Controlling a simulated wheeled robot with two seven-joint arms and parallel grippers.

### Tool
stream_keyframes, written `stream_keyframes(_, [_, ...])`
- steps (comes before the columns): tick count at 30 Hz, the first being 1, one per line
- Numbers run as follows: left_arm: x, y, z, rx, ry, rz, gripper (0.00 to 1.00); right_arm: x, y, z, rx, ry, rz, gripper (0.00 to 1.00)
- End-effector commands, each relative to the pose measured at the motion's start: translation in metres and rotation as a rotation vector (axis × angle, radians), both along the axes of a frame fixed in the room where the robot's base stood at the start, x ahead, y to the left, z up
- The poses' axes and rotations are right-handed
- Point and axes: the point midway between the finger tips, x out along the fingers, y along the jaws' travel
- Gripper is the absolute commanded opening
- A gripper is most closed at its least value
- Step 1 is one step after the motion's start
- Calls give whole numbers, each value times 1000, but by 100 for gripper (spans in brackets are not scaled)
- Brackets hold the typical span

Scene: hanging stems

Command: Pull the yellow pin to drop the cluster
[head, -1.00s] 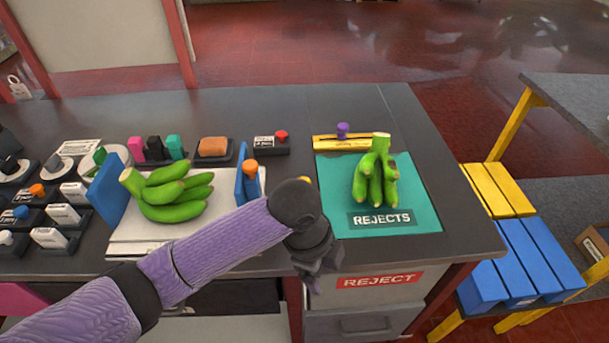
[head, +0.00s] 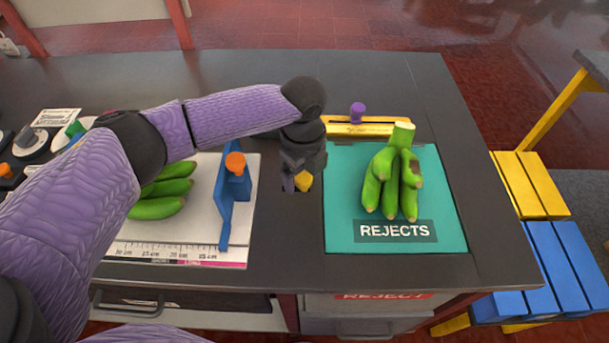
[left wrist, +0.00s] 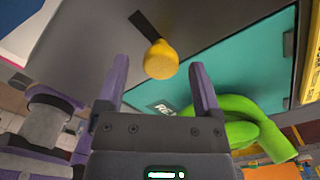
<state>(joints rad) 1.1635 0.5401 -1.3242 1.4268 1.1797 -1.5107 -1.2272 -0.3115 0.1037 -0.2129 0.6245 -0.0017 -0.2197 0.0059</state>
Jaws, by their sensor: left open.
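The yellow pin shows as a rounded yellow knob (head: 303,181) on the dark counter, just left of the teal mat. In the left wrist view the knob (left wrist: 161,60) sits at the end of a dark slot. My left gripper (head: 296,184) is open and points down at the knob; in the left wrist view its two purple fingers (left wrist: 158,72) stand either side of the knob, with gaps. I cannot tell how deep the fingers reach around it. A green banana cluster (head: 390,180) rests on the teal mat (head: 450,225) marked REJECTS.
A yellow bar with a purple knob (head: 357,112) lies behind the mat. Left of my gripper stands a blue upright with an orange knob (head: 235,163) on a white measuring board (head: 200,235), with more green bananas (head: 160,190). Counter right of the mat is clear.

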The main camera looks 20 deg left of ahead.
Motion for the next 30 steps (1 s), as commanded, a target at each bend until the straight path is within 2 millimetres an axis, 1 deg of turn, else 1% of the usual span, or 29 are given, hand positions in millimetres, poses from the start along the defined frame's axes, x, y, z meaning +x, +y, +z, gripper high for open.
stream_keyframes(1, [0, 0, -6, 0, 1, 0, 84, 0, -1, -3, -2, 1, 1, 85])
stream_keyframes(3, [0, 0, -8, 0, 0, 0, 84, 0, -2, -3, -3, 1, 2, 85])
stream_keyframes(9, [0, 0, -8, 0, -1, 0, 84, 1, -4, -2, -7, -2, 3, 85])
stream_keyframes(10, [0, 0, -8, 0, -1, 0, 82, 1, -4, -2, -7, -2, 3, 85])
stream_keyframes(11, [0, 0, -8, 0, -1, 0, 76, 2, -5, -2, -8, -2, 3, 85])
stream_keyframes(12, [0, 0, -8, 0, -1, 0, 67, 2, -5, -2, -8, -2, 2, 85])
stream_keyframes(14, [0, 0, -8, 0, -1, 0, 55, 2, -5, -2, -8, -2, 2, 85])
stream_keyframes(15, [0, 0, -8, 0, -1, 0, 46, 2, -5, -2, -8, -2, 2, 85])
stream_keyframes(17, [0, 0, -8, 0, -1, 0, 33, 2, -5, -2, -8, -2, 2, 85])
stream_keyframes(18, [0, 0, -8, 0, -1, 0, 25, 2, -5, -2, -8, -2, 2, 85])
stream_keyframes(20, [0, 0, -8, 0, -1, 0, 12, 2, -5, -2, -8, -2, 2, 85])
stream_keyframes(21, [0, 0, -8, 0, -1, 0, 4, 2, -5, -2, -8, -2, 2, 85])
stream_keyframes(22, [0, 0, -8, 0, -1, 0, 0, 2, -5, -2, -8, -2, 2, 85])
stream_keyframes(30, [0, 0, -8, 0, -1, 0, 0, 2, -5, -2, -8, -2, 1, 85])
